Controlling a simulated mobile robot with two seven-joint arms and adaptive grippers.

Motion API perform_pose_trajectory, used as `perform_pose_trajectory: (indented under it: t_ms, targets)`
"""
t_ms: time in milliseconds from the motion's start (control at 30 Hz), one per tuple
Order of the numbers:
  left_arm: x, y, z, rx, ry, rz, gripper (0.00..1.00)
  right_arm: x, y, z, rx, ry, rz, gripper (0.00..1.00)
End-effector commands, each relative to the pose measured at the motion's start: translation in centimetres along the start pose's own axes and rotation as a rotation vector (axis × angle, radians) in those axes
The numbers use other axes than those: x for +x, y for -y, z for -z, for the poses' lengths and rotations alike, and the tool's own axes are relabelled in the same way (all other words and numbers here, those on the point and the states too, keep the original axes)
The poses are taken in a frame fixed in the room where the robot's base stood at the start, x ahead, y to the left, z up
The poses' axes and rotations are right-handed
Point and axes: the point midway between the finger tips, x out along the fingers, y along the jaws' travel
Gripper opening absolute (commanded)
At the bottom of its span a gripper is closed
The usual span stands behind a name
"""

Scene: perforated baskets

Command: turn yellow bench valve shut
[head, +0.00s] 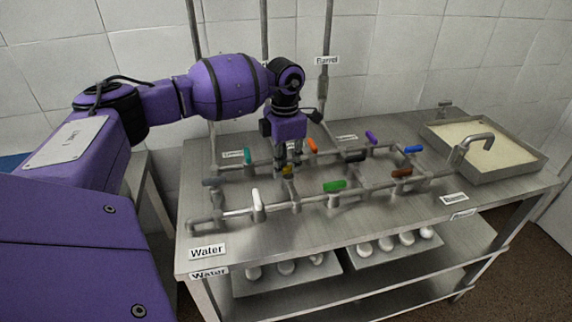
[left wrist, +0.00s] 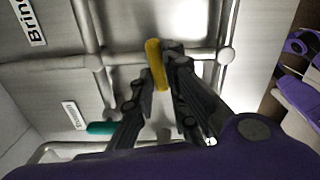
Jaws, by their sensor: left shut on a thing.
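The yellow valve handle (head: 288,170) is on the pipework of the metal bench, mostly hidden by my left gripper in the head view. In the left wrist view the yellow handle (left wrist: 155,62) stands out between the fingers, lying along them. My left gripper (head: 287,158) reaches down from above and is shut on the yellow handle. In the left wrist view the dark fingers (left wrist: 160,78) are on either side of it, with a pipe running just beyond. My right gripper is not in view.
Close by are a teal handle (head: 248,155), an orange handle (head: 312,145), a white handle (head: 257,198) and a green handle (head: 335,186). Purple, blue and brown handles are farther right. A basin (head: 532,165) stands at the bench's right end.

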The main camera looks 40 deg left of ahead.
Motion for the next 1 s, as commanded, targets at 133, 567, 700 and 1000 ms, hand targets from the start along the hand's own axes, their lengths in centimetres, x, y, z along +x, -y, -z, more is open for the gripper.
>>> perform_pose_trajectory:
  t_ms: [133, 567, 700, 1000]
  targets:
    - [-0.10, -0.16, -0.06, 0.079, 0.003, -0.002, 0.00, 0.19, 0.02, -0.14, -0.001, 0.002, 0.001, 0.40]
    - [-0.20, -0.25, -0.09, 0.175, 0.003, -0.002, 0.00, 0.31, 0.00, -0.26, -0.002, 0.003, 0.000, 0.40]
    - [-0.22, -0.26, -0.09, 0.177, 0.003, -0.003, 0.00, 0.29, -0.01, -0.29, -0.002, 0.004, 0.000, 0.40]
    - [-0.23, -0.27, -0.09, 0.176, 0.003, -0.003, 0.25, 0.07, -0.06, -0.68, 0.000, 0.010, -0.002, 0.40]
